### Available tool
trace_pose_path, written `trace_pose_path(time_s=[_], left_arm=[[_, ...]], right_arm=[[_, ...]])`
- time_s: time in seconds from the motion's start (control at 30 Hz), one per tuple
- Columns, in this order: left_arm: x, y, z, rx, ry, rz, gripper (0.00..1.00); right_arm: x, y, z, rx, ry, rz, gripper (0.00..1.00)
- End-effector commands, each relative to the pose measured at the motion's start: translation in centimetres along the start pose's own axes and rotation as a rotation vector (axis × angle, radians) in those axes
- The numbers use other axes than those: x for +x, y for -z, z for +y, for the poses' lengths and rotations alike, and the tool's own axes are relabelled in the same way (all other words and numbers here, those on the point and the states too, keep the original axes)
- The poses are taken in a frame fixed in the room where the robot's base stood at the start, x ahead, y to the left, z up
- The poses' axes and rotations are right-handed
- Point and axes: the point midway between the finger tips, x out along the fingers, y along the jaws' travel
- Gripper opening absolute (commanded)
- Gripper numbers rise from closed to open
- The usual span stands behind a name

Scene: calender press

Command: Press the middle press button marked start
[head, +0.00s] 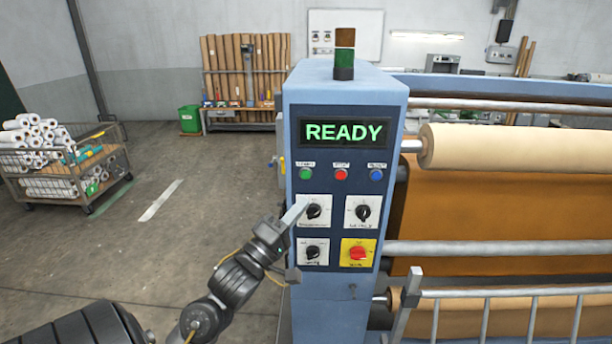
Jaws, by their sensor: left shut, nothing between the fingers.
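The blue control cabinet (340,92) stands in the middle of the head view. Its dark panel has a row of three round buttons under small white labels too blurred to read surely. A green button (306,174) is on the left, a red button (341,174) in the middle, and a blue button (377,174) on the right. My left gripper (299,208) is shut and empty. Its fingertips are below the green button and overlap the left edge of the upper-left knob plate; I cannot tell whether they touch it. My right gripper is out of view.
A lit display (345,132) reads READY. Below the buttons are black rotary knobs, including the upper-right one (363,213), and a red switch (357,253) on a yellow plate. Rollers (520,148) and a rail (500,293) are on the right. Open floor lies left.

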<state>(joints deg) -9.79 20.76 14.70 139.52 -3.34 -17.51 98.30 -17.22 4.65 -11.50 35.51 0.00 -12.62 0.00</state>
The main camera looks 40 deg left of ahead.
Motion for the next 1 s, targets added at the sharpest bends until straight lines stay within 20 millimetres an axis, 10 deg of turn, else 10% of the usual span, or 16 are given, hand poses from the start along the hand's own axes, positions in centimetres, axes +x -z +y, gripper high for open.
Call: trace_pose_path(time_s=[0.53,1.0], left_arm=[[0.2,0.3,0.7,-0.010,-0.020,0.000,0.00],[4.2,3.2,-2.2,-0.009,-0.020,0.001,0.00]], right_arm=[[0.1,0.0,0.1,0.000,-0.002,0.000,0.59],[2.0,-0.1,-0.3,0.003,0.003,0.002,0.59]])
